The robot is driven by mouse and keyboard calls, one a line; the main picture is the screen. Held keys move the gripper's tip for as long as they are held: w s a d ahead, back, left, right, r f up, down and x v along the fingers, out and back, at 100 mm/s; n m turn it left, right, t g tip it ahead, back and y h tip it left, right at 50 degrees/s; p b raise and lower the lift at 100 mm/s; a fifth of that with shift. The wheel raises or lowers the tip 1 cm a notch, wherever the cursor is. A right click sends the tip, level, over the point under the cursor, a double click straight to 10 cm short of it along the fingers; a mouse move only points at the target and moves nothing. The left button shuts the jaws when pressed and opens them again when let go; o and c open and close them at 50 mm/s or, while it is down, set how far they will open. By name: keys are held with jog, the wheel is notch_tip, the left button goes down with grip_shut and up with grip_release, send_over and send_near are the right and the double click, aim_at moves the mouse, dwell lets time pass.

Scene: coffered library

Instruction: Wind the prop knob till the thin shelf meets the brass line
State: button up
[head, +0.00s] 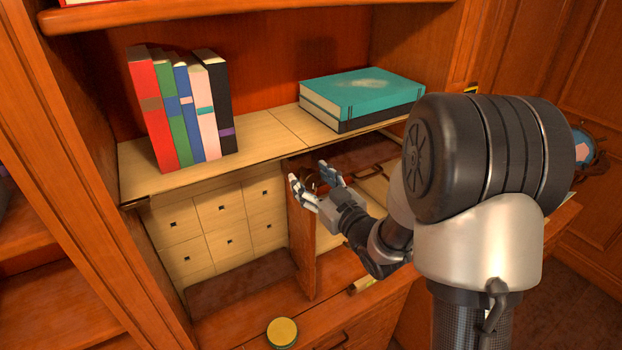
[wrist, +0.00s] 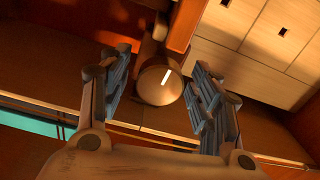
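The knob (wrist: 150,88) is a round brown cap with a white mark on its face, on a stem from the upright divider. In the wrist view it sits between the two fingers of my gripper (wrist: 157,72), with a visible gap on each side. In the head view my gripper (head: 308,174) is at the divider, just under the shelf, and its fingers largely hide the knob. It is open. The thin shelf (head: 262,143) is pale wood in two sections. I cannot clearly make out the brass line; a thin golden strip (wrist: 180,146) shows in the wrist view.
Several upright books (head: 182,112) stand on the shelf's left, and a teal book (head: 362,96) lies on a dark one at right. Small pale drawers (head: 215,228) fill the left bay below. A yellow-topped round tin (head: 282,332) stands on the lower ledge.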

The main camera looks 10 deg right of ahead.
jog(key=c, duration=1)
jog(key=m+b, duration=0.1)
jog(key=m, duration=0.3)
jog(key=shift+m, duration=0.3)
jog(key=o, duration=1.1)
jog(key=v, duration=0.7)
jog(key=shift+s+r, duration=0.1)
jog(key=shift+s, duration=0.1)
